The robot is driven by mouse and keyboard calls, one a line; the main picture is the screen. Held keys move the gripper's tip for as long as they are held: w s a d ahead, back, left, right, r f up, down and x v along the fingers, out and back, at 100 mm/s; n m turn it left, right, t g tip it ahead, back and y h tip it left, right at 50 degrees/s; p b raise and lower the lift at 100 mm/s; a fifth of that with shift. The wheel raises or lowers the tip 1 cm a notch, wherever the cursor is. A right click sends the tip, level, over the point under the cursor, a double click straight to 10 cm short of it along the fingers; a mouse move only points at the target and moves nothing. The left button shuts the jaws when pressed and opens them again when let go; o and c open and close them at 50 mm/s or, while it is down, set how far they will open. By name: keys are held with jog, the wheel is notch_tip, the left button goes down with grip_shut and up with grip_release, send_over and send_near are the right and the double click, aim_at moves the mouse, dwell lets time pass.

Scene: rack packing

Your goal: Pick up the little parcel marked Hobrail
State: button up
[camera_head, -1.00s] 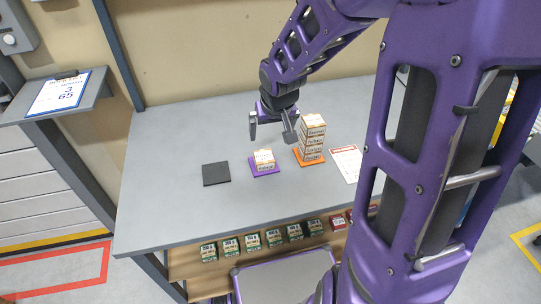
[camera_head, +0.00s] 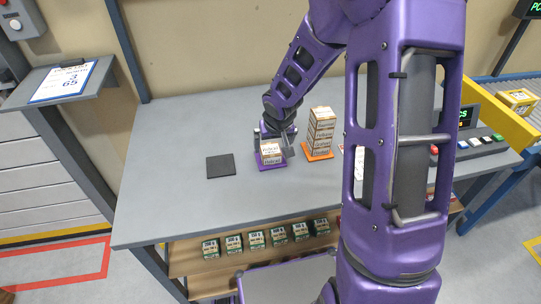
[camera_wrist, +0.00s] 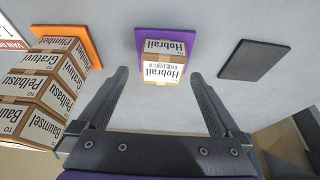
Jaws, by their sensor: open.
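The little parcel marked Hobrail (camera_wrist: 162,66) is a brown box with white labels. It sits on the purple mat (camera_wrist: 195,38) in the wrist view, and the label reads Hobrail. In the head view the parcel (camera_head: 271,152) stands on the same mat, close by my gripper (camera_head: 275,143). In the wrist view my gripper (camera_wrist: 160,100) is open, with one finger to the left and one to the right of the parcel's near end. The fingers appear apart from the parcel, and nothing is held.
A tall stack of similar parcels (camera_head: 321,130) stands on an orange mat (camera_head: 317,152) to the right. A black mat (camera_head: 220,166) lies empty to the left. Several small green boxes (camera_head: 256,239) line a lower shelf. The grey table (camera_head: 160,190) is clear at the left.

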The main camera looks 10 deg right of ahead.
aim_at(270, 149)
jog(key=b+x, duration=0.1)
jog(key=x, duration=0.3)
jog(key=shift+w+a+f, duration=0.1)
jog(key=shift+w+a, duration=0.1)
jog(key=c, duration=1.3)
jog(key=shift+c, duration=0.4)
